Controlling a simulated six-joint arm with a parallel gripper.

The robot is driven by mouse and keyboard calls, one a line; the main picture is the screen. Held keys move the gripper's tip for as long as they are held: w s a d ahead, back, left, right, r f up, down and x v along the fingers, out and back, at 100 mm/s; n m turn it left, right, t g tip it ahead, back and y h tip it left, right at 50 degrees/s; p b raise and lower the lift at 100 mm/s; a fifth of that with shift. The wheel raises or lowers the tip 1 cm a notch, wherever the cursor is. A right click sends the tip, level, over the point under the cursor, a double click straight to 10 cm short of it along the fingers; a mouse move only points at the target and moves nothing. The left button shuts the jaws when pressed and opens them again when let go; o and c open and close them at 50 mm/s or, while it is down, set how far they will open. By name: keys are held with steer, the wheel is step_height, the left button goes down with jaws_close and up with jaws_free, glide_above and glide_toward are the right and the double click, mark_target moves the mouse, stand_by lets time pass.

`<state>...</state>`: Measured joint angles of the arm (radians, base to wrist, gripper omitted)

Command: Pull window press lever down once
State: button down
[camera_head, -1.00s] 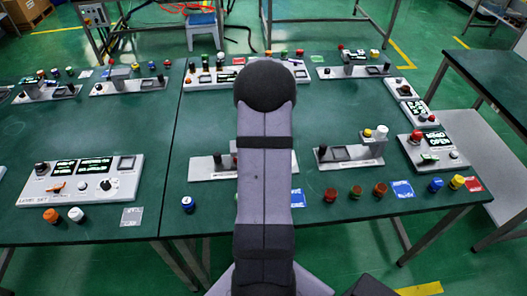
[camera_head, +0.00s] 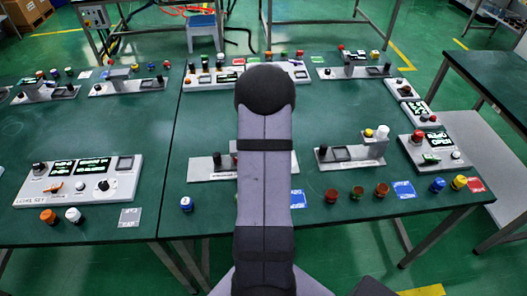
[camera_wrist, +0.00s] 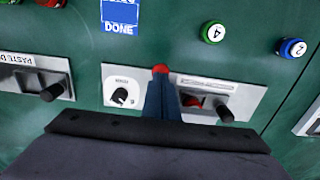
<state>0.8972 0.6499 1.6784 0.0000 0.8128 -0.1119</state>
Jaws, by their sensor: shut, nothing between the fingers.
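The middle panel (camera_head: 205,165) is mostly hidden behind my arm in the head view. In the wrist view, a grey panel (camera_wrist: 245,93) has a black knob (camera_wrist: 225,115) and a small red part (camera_wrist: 193,102). My gripper (camera_wrist: 161,82) is shut and points down at the boundary between this panel and a white dial panel (camera_wrist: 112,84). A red rounded piece (camera_wrist: 160,70) shows right at its fingertips. I cannot tell whether it is the lever's tip, or whether the fingers touch it. No part can be surely named as the window press lever.
Another panel with a black knob (camera_wrist: 52,92) lies at the left in the wrist view. A blue DONE card (camera_wrist: 119,16), a green button (camera_wrist: 213,31) and a blue button (camera_wrist: 291,47) lie nearby. Bare green table separates them. Further control panels line the tables.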

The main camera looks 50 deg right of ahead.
steer(key=shift+a+f, duration=0.15)
steer(key=shift+f, duration=0.35)
stand_by(0.9)
steer(key=shift+s+r, duration=0.1)
step_height(320, 180, up, 10)
steer(key=p, duration=0.8)
stand_by(0.4)
steer(key=shift+d, duration=0.2)
